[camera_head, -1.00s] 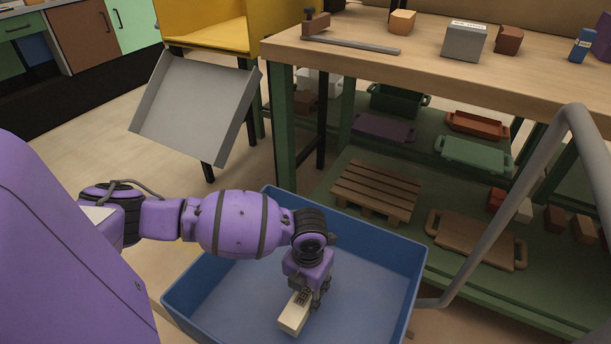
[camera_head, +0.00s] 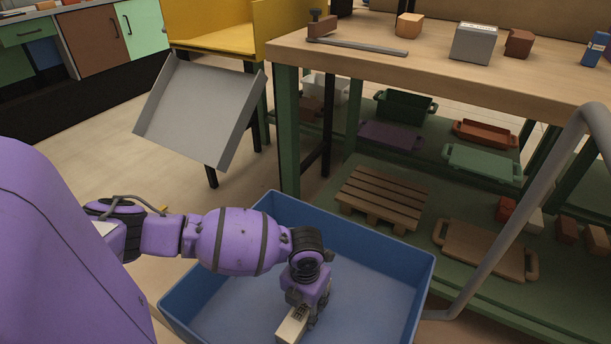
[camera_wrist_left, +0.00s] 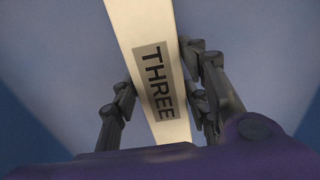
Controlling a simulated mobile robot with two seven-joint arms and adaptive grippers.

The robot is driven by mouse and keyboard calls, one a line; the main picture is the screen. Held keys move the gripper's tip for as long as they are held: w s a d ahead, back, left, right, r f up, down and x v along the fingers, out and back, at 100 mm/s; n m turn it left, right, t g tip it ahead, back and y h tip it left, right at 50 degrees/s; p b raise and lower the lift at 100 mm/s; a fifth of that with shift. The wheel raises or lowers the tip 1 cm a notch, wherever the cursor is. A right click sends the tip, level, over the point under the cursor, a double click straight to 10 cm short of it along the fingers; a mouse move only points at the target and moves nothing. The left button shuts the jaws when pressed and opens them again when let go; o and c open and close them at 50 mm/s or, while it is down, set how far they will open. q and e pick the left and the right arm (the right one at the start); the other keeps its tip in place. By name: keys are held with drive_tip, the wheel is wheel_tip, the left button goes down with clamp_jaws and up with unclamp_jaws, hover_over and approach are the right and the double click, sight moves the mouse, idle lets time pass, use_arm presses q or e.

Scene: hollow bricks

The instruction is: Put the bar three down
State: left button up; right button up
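The bar three is a cream-coloured block (camera_head: 291,328) with a dark label. In the left wrist view the bar (camera_wrist_left: 146,30) reads THREE and runs up out of the top edge. My left gripper (camera_head: 309,311) points down inside the blue tub (camera_head: 395,252), with its fingers on both sides of the bar. In the left wrist view the gripper (camera_wrist_left: 160,98) appears shut on it. The bar is over the tub floor; whether it touches the floor I cannot tell. Its lower end is cut off in the head view. My right gripper is not in view.
The tub's walls surround my gripper. A wooden pallet (camera_head: 383,194) and a brown tray (camera_head: 484,248) lie on the lower shelf behind it. A workbench (camera_head: 440,68) stands above. A tilted grey tray (camera_head: 200,110) is at back left. A grey rail (camera_head: 520,205) rises at right.

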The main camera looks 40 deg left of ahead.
use_arm(q)
drive_tip(key=shift+o, duration=1.2)
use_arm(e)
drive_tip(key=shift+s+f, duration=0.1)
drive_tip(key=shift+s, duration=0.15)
use_arm(q)
drive_tip(key=shift+r, duration=0.1)
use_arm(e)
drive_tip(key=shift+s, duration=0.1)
use_arm(q)
wheel_tip(320, 180, up, 12)
drive_tip(key=p, duration=0.4)
drive_tip(key=shift+p, duration=0.4)
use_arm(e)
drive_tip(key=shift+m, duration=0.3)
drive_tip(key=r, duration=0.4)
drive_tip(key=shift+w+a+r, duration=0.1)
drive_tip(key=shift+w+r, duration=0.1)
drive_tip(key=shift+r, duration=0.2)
